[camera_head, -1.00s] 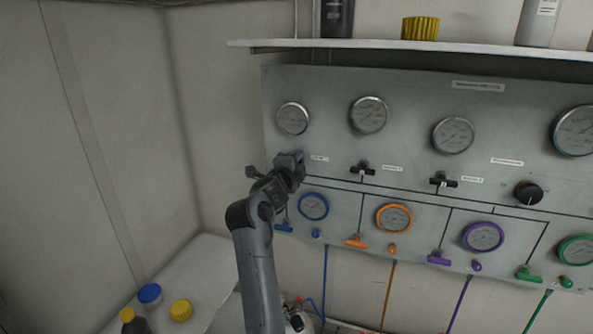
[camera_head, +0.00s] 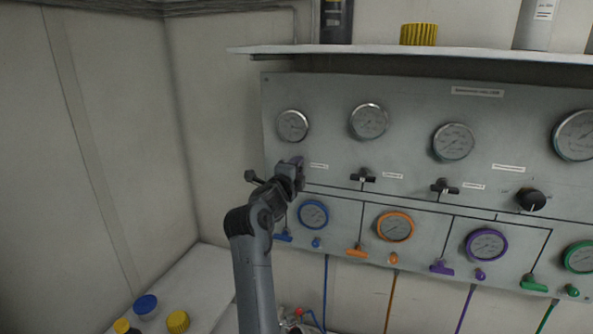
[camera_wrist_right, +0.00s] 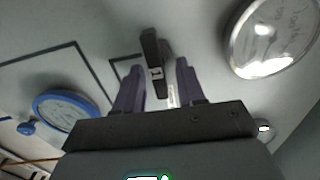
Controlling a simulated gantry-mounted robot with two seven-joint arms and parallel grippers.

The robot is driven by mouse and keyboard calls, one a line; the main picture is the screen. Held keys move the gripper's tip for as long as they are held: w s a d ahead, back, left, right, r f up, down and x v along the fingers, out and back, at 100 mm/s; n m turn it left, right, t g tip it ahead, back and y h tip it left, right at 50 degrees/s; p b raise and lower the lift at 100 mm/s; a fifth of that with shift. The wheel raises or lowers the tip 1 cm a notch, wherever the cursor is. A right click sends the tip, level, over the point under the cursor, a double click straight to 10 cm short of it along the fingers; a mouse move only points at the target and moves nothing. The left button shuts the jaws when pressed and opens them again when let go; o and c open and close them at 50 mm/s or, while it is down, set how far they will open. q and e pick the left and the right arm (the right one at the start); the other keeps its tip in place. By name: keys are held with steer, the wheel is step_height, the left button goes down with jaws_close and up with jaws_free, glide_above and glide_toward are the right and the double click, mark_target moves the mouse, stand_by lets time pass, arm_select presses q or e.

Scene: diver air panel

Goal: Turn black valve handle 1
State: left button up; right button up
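Black valve handle 1 (camera_wrist_right: 155,60) shows in the right wrist view as a dark bar between the two purple-grey fingers of my right gripper (camera_wrist_right: 160,68). The fingers are apart, with a visible gap on the right side of the handle; whether either finger touches it I cannot tell. In the head view my right gripper (camera_head: 296,166) is at the left end of the panel's row of black handles, beneath the leftmost gauge, and it hides the handle. My left gripper is in neither view.
The grey panel (camera_head: 420,95) carries several gauges, two more black handles (camera_head: 363,176) (camera_head: 445,187) and a black knob (camera_head: 531,200). The blue-rimmed gauge (camera_head: 313,214) and blue handle (camera_head: 284,237) are just below my gripper. A shelf (camera_head: 400,50) juts out above.

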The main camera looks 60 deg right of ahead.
steer(key=b+v, duration=0.1)
steer(key=v, duration=0.9)
steer(key=shift+a, duration=0.4)
steer(key=shift+s, duration=0.1)
